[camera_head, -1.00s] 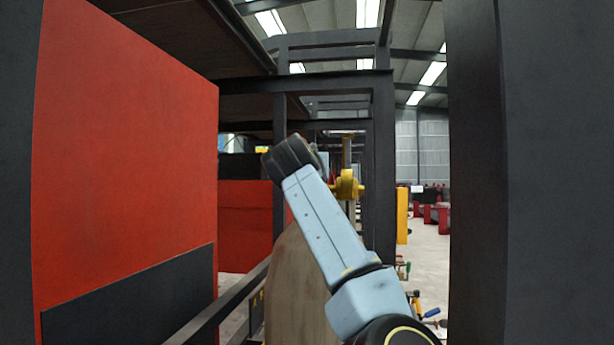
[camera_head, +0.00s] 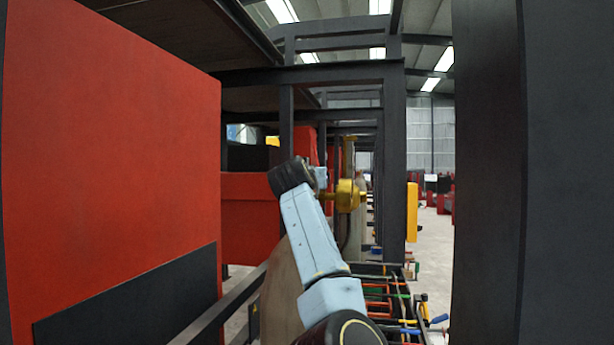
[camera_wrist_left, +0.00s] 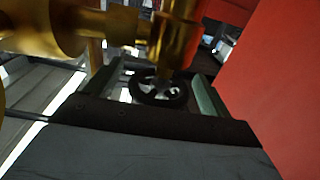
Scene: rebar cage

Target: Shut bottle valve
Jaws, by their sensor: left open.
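In the head view a brass valve (camera_head: 348,196) stands just right of the end of my pale blue arm. A tan rounded body that looks like the bottle (camera_head: 279,290) is partly hidden behind the arm. In the left wrist view the brass valve body (camera_wrist_left: 178,35) fills the top, with a black handwheel (camera_wrist_left: 160,90) below it. My left gripper (camera_wrist_left: 157,80) is open, with its greenish fingers on either side of the handwheel. I cannot tell whether they touch it. My right gripper is not in view.
A large red panel (camera_head: 110,150) stands close on the left. A dark post (camera_head: 490,180) is close on the right. A rack of coloured bars and tools (camera_head: 390,300) lies low behind the arm. Grey floor (camera_head: 433,240) is clear at the right.

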